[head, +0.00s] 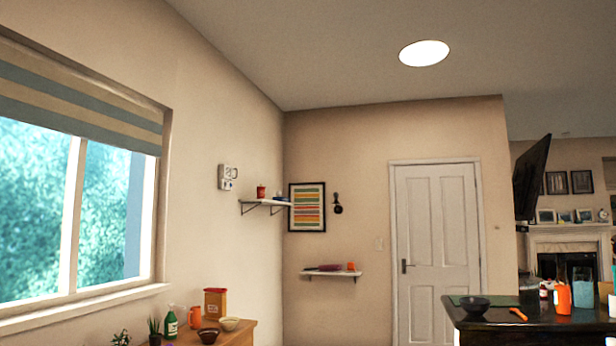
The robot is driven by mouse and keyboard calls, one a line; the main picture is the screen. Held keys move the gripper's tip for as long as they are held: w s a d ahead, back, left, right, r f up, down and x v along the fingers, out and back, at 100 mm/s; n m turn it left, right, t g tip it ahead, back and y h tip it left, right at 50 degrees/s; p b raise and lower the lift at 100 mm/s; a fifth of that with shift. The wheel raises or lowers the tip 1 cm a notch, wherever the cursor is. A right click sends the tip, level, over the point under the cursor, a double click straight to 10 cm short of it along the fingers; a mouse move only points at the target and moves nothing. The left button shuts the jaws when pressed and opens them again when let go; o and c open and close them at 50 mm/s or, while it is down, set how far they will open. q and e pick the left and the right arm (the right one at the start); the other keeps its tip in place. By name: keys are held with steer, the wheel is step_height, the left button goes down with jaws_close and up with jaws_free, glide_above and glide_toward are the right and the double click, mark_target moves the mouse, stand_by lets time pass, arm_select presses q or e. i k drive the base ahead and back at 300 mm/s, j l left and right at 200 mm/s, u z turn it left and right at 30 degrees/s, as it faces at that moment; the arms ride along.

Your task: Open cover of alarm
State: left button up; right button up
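A small white wall box (228,177), which looks like the alarm, is mounted on the left wall between the window and the corner shelf. It is far off and small; a grey panel and small dark details show on its front, but I cannot tell whether its cover is open or shut. Neither of my grippers is in the head view.
A wooden counter (236,334) with bowls, a green bottle and plants stands below the alarm at the left wall. A small wall shelf (266,203) is just right of the alarm. A dark-topped island (540,322) stands at the right. A white door (437,250) is at the back.

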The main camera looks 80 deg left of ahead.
mark_target(228, 172)
steer(key=j+u, duration=0.1)
steer(key=u, duration=3.15)
steer(key=i+l+z, duration=0.2)
steer(key=i, duration=0.5)
steer(key=i+z, duration=0.2)
steer(key=i, duration=0.5)
steer(key=i+j+z, duration=0.2)
steer(key=i, duration=0.45)
steer(key=i+j+z, duration=0.2)
steer(key=i, duration=0.5)
steer(key=i+l, duration=0.1)
steer(key=i, duration=0.8)
steer(key=i+l, duration=0.1)
steer(key=i, duration=0.8)
steer(key=i+l+u, duration=0.1)
steer(key=i, duration=0.8)
